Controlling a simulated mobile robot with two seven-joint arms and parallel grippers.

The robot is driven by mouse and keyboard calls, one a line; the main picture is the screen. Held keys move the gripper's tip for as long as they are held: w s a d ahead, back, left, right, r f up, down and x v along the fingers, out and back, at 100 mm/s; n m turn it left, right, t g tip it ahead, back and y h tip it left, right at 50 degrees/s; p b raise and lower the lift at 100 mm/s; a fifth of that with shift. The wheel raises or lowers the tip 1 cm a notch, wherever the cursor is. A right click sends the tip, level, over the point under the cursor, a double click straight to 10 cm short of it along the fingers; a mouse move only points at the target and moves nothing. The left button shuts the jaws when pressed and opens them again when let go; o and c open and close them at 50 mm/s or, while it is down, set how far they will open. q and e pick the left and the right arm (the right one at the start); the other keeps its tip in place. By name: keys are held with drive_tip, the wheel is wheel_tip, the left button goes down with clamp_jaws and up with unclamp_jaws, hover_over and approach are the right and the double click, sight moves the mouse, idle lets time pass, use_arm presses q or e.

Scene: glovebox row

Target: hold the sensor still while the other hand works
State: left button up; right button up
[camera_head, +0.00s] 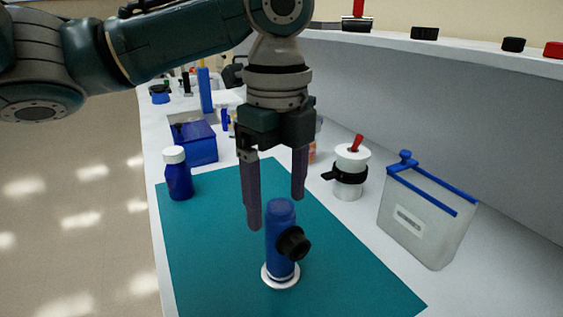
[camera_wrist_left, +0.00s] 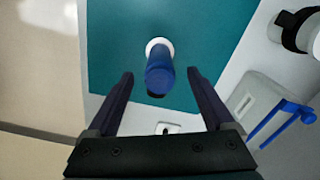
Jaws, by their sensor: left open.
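The sensor appears to be the blue upright cylinder (camera_head: 280,230) with a black side knob and a white ring base, standing on the teal mat (camera_head: 205,235). My left gripper (camera_head: 276,212) points down with its fingers apart, just above and behind the cylinder's top in the head view. In the left wrist view the blue cylinder (camera_wrist_left: 160,72) shows between and beyond the two open fingertips (camera_wrist_left: 160,76), with nothing held. The cylinder's black knob is mostly hidden there. My right gripper is in neither view.
A blue bottle with a white cap (camera_head: 178,175) stands at the mat's left edge. A blue box (camera_head: 195,148) is behind it. A white jar with a black clamp (camera_head: 349,175) and a clear bag with a blue top (camera_head: 420,218) stand right of the mat.

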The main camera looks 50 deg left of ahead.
sight(278, 247)
use_arm(q)
wheel_tip(278, 247, down, 9)
drive_tip(key=shift+d+f, duration=0.1)
drive_tip(key=shift+f, duration=0.05)
idle(0.4)
clamp_jaws()
idle(0.5)
idle(0.9)
